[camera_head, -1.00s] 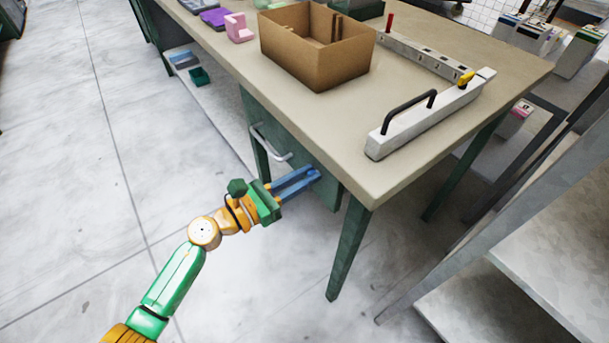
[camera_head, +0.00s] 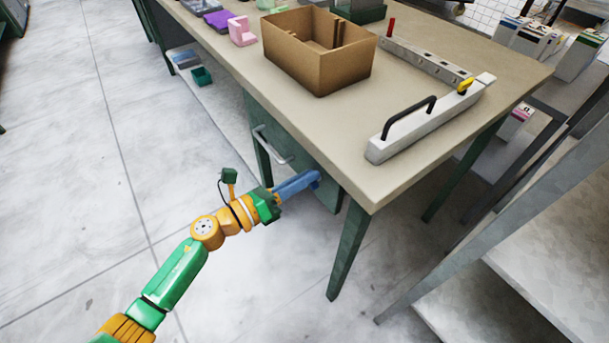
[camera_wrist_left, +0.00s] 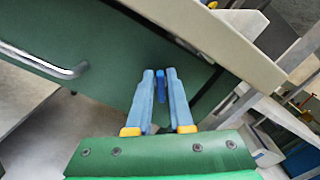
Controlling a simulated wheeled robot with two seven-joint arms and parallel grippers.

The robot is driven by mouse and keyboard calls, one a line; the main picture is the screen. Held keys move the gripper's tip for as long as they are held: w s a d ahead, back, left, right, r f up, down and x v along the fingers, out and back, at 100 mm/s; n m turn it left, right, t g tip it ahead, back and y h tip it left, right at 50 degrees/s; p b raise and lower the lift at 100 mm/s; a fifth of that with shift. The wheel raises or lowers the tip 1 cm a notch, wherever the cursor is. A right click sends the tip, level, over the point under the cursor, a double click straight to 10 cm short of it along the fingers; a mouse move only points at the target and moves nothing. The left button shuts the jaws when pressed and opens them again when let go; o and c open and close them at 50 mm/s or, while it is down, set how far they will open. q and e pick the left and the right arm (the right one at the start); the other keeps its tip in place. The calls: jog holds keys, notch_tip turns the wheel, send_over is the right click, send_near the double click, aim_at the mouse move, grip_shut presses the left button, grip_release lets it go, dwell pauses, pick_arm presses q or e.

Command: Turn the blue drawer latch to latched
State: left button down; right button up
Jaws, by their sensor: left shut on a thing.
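The blue drawer latch (camera_wrist_left: 160,84) sits on the green drawer front (camera_wrist_left: 110,60), right of the handle. My left gripper (camera_head: 314,182) reaches it from the left in the head view and is shut on it. In the left wrist view, the two blue fingers (camera_wrist_left: 160,76) lie on either side of the latch, which shows as a narrow blue piece between them. In the head view the fingers overlap and mostly hide the latch. Whether the latch stands at latched cannot be told. My right gripper is not in view.
A metal drawer handle (camera_head: 270,146) is left of the latch. The tabletop (camera_head: 350,185) overhangs just above it, and a table leg (camera_head: 347,250) stands close to the right. A cardboard box (camera_head: 318,72) and a bar with a black handle (camera_head: 425,130) are on top.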

pick_arm(q)
jog(key=n, duration=0.3)
jog(key=n+p, duration=0.1)
jog(key=n, duration=0.3)
jog(key=f+n+p, duration=0.1)
jog(key=n, duration=0.2)
jog(key=shift+w+a+f+n, duration=0.1)
jog(key=shift+w+a+n, duration=0.05)
jog(key=shift+n, duration=0.25)
dwell(0.4)
jog(key=c, duration=0.9)
grip_release()
jog(key=v, duration=0.7)
jog(key=shift+n, duration=0.3)
